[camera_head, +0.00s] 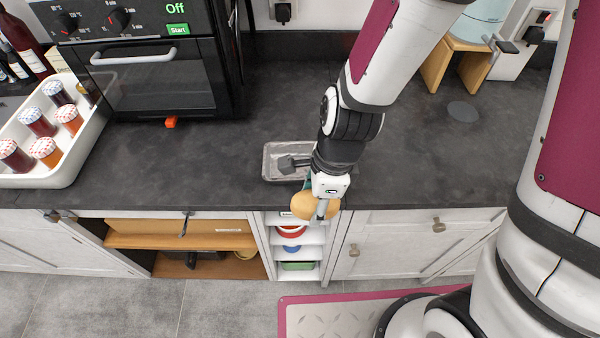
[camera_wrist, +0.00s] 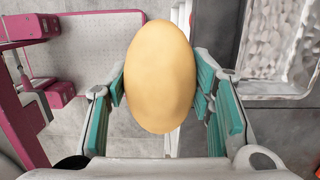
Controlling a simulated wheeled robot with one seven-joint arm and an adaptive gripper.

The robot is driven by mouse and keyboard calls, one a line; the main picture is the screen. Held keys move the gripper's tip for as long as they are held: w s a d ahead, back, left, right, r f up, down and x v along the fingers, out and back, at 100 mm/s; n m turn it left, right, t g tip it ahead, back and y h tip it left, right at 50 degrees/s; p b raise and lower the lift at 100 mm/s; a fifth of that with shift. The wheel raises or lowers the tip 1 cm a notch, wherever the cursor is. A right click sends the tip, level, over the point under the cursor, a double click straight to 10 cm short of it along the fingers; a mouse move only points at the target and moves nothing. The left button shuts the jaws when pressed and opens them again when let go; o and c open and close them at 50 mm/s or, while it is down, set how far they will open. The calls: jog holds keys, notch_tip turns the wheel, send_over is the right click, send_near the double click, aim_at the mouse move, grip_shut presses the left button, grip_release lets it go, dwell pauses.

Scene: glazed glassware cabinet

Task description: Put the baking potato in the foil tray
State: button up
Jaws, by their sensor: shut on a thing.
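The baking potato (camera_head: 315,206) is a smooth yellow-tan oval held in my gripper (camera_head: 322,200), just in front of the counter's front edge. In the wrist view the potato (camera_wrist: 161,76) sits between the green finger pads of my gripper (camera_wrist: 163,100), which is shut on it. The foil tray (camera_head: 275,163) is a shallow silvery rectangle on the dark counter, behind and left of the gripper. My arm covers part of its right side. In the wrist view the foil tray (camera_wrist: 285,45) shows at the upper right, apart from the potato.
A black oven (camera_head: 150,75) stands at the back left. A white tray (camera_head: 70,165) with several jam jars is at the far left. Open shelves (camera_head: 295,250) are below the counter. The counter right of my arm is mostly clear.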

jog(key=shift+s+a, duration=0.1)
jog(key=shift+s, duration=0.05)
jog(key=shift+w+f+b, duration=0.15)
jog(key=shift+w+b, duration=0.1)
jog(key=shift+b, duration=0.25)
jog(key=shift+w+a+f+b, duration=0.1)
jog(key=shift+w+a+b, duration=0.05)
jog(key=shift+w+b, duration=0.45)
jog(key=shift+w+a+f+b, duration=0.1)
jog(key=shift+w+a+b, duration=0.05)
jog(key=shift+w+b, duration=0.45)
jog(key=w+a, duration=0.1)
jog(key=w, duration=0.3)
jog(key=w+a, duration=0.1)
jog(key=w, duration=0.3)
jog(key=w+f, duration=0.1)
jog(key=w, duration=0.3)
jog(key=shift+w+a+p, duration=0.15)
jog(key=shift+a+p, duration=0.15)
jog(key=shift+a, duration=0.1)
jog(key=shift+f, duration=1.65)
jog(key=shift+f, duration=0.1)
jog(key=o, duration=1.1)
